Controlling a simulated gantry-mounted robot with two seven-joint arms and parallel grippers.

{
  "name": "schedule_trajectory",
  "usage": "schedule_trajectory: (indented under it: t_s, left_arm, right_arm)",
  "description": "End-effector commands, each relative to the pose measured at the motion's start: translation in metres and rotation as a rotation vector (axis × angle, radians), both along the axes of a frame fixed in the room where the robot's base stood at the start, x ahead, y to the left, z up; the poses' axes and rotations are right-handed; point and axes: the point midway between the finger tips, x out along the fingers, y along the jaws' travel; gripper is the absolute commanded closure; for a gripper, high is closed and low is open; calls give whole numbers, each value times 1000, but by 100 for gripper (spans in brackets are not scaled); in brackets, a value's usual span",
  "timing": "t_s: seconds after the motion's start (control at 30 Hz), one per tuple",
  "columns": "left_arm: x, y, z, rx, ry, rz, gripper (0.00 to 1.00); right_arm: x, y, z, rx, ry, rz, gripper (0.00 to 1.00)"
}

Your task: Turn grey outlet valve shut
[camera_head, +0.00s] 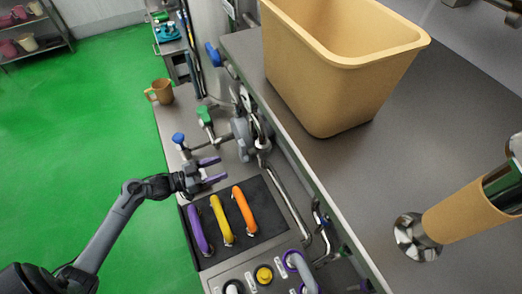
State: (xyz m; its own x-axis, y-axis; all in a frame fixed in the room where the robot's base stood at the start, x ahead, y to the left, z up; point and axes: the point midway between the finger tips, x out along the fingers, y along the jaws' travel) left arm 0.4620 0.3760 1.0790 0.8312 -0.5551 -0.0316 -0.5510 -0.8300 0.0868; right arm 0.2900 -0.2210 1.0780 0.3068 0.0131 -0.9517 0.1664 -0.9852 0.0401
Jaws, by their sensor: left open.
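My left gripper (212,171) reaches in from the left with its purple-tipped fingers apart and nothing between them. It is above the steel counter, just in front of the grey valve fittings. A grey round valve body (243,136) sits on the pipework beyond and to the right of the fingers, apart from them. A blue-handled valve (178,138) and a green-handled valve (204,115) stand on the same pipework. I cannot tell for sure which part is the grey outlet valve's handle. My right gripper is not in view.
A black panel (267,207) with purple, yellow and orange handles lies just below the gripper. A control panel (240,275) with buttons is nearer. A brown mug (160,91) stands behind. A large tan bin (340,90) and a tan cylinder (462,213) are on the raised right-hand counter.

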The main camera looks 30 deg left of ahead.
Motion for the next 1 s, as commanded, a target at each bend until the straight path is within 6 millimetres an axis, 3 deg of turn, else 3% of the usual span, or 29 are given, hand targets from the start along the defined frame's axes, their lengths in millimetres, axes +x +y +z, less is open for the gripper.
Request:
schedule_trajectory:
  t_s: [0.03,0.1,0.27,1.0]
  left_arm:
    - [9,18,-8,18,-11,18,34]
    - [19,32,-2,38,-36,34,34]
    - [33,37,8,56,-72,35,34]
    - [116,-14,12,54,-78,37,34]
  right_arm:
    - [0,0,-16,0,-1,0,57]
    - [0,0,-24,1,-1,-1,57]
    - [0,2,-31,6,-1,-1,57]
    - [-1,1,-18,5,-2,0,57]
